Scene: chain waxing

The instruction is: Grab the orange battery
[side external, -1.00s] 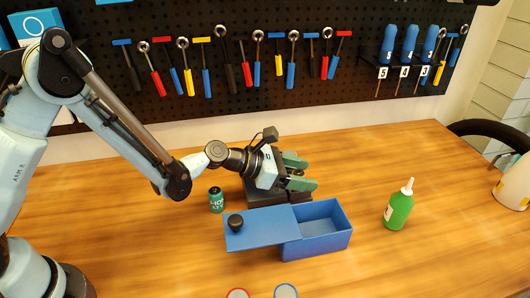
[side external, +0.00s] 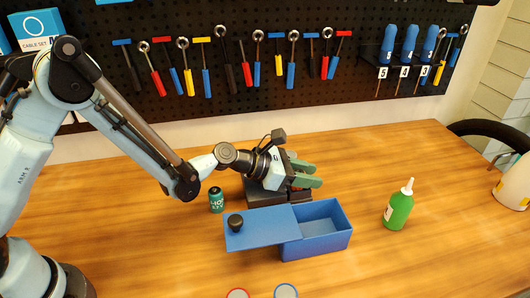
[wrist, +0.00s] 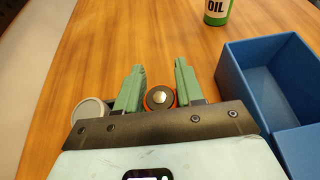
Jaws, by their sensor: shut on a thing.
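The orange battery (wrist: 160,98) shows in the wrist view as a dark round end with a metal contact and an orange rim. It is between the two green fingers of my gripper (wrist: 159,76), which are shut on it. In the side external view my gripper (side external: 304,174) is low over the black block (side external: 265,195) behind the blue box. There the fingers and the block mostly hide the battery.
A blue box (side external: 335,240) with its lid (side external: 265,231) slid left stands in front. A teal can (side external: 216,200) is left of the block. A green bottle (side external: 398,208) stands right. A pale round top (wrist: 88,108) is left of my fingers.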

